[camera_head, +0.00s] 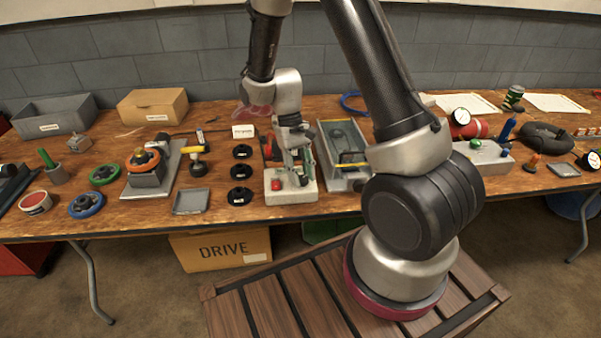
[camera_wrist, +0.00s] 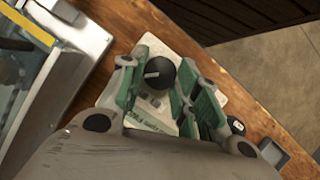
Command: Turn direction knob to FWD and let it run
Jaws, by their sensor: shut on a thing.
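The white control box (camera_head: 291,196) stands at the middle front of the bench, with a red button (camera_head: 277,185) on its front left. My gripper (camera_head: 298,172) points down over the box in the head view and hides much of its top. In the wrist view a round black knob (camera_wrist: 161,72) with a pale pointer line sits on the pale panel (camera_wrist: 150,46). My gripper (camera_wrist: 158,84) is shut on the knob, with green-padded fingers on its left and right. The pointer line points left in the wrist view. The panel lettering is too small to read.
A grey metal tray-like case (camera_head: 338,180) with a yellow strip stands close to the right of the box. Three black round parts (camera_head: 240,171) stand in a column to the left. A shallow grey tray (camera_head: 191,201) lies farther left. The front bench edge is near.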

